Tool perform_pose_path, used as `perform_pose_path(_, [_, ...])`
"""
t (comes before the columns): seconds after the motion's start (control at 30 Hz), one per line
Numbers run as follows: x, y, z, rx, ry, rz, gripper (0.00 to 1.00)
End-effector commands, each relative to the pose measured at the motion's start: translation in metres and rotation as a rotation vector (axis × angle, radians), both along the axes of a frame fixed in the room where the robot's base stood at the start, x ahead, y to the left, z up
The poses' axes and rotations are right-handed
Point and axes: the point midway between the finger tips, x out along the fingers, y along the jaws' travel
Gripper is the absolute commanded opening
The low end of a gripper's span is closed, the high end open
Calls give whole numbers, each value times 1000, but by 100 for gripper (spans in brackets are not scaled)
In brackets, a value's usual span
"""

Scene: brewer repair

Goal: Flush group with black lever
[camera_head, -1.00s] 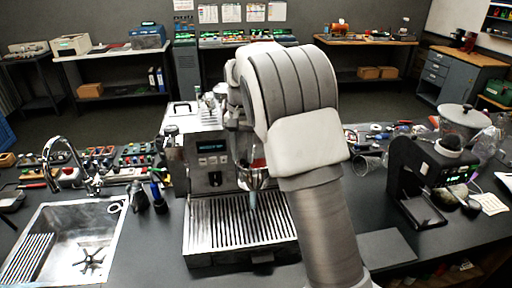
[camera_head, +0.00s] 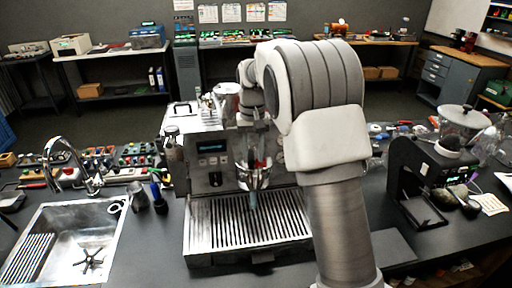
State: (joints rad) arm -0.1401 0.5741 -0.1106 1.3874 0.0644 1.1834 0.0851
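The espresso machine (camera_head: 212,180) stands on the dark counter in the middle, with its slatted drip tray (camera_head: 215,225) in front. The group (camera_head: 254,176) is at the machine's front, with a bluish-grey stream or spout below it reaching toward the tray; I cannot tell which. A red part shows at the group. My large white arm stands to the right of the group and covers the machine's right side.
A sink (camera_head: 70,240) with a tap (camera_head: 70,160) is at the left. Dark tools (camera_head: 140,196) stand between sink and machine. A black grinder (camera_head: 425,180) stands at the right. The counter in front of the grinder has a bare patch.

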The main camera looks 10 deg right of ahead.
Motion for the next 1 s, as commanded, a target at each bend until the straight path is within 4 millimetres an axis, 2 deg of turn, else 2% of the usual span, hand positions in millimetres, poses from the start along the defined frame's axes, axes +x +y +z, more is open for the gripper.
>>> perform_pose_path(0.73, [4,-31,0,1,0,390,38])
perform_pose_path(0.97, [4,-32,0,0,0,416,38])
perform_pose_path(1.0, [4,-32,0,0,0,416,41])
